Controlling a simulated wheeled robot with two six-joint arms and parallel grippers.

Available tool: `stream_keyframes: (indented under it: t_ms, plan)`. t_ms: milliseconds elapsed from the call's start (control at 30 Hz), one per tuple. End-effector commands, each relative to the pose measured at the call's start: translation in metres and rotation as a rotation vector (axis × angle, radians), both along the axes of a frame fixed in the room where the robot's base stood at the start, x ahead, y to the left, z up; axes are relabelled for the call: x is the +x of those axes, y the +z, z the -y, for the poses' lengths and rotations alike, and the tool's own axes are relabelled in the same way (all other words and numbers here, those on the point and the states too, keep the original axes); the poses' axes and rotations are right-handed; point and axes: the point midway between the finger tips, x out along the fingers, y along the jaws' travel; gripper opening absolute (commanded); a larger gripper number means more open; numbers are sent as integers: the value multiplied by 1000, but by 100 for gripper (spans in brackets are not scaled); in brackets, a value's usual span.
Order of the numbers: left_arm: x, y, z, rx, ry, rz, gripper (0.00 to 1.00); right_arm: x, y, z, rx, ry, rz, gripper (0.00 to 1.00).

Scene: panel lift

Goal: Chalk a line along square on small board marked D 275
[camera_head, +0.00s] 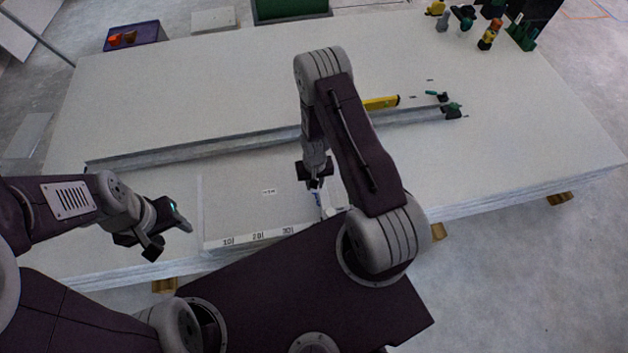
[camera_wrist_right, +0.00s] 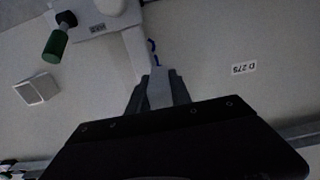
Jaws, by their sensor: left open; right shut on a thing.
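The small board (camera_head: 237,200) lies on the stack, with its D 275 label (camera_head: 269,191); the label shows upside down in the right wrist view (camera_wrist_right: 244,68). A white strip numbered 10, 20, 30 (camera_head: 258,238), seemingly part of the square, lies along its near edge. My right gripper (camera_head: 316,182) is over the board's right part, shut on a slim pale tool (camera_wrist_right: 158,88). Whether this is chalk, and whether it touches the board, I cannot tell. A pale strip (camera_wrist_right: 133,48) runs beyond the fingers. My left gripper (camera_head: 168,228) is open and empty, left of the board.
A long metal rail (camera_head: 200,149) crosses the stack (camera_head: 180,85) behind the small board. A yellow level (camera_head: 381,103) and clamps (camera_head: 452,110) lie right of my right arm. A green handle (camera_wrist_right: 55,45) and pale block (camera_wrist_right: 37,90) show in the wrist view. The stack's far left is clear.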

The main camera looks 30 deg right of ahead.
Motion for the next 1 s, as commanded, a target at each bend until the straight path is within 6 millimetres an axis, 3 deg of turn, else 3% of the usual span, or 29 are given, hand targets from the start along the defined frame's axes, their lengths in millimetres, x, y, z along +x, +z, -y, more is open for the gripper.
stream_keyframes:
  t_ms: [267, 1000]
  plan:
    - [0, 1, 0, 0, 0, 0, 51, -19, 0, -4, 1, 1, -9, 0]
    - [0, 7, 0, 0, 0, 0, 51, -37, 0, -9, 1, 0, -3, 0]
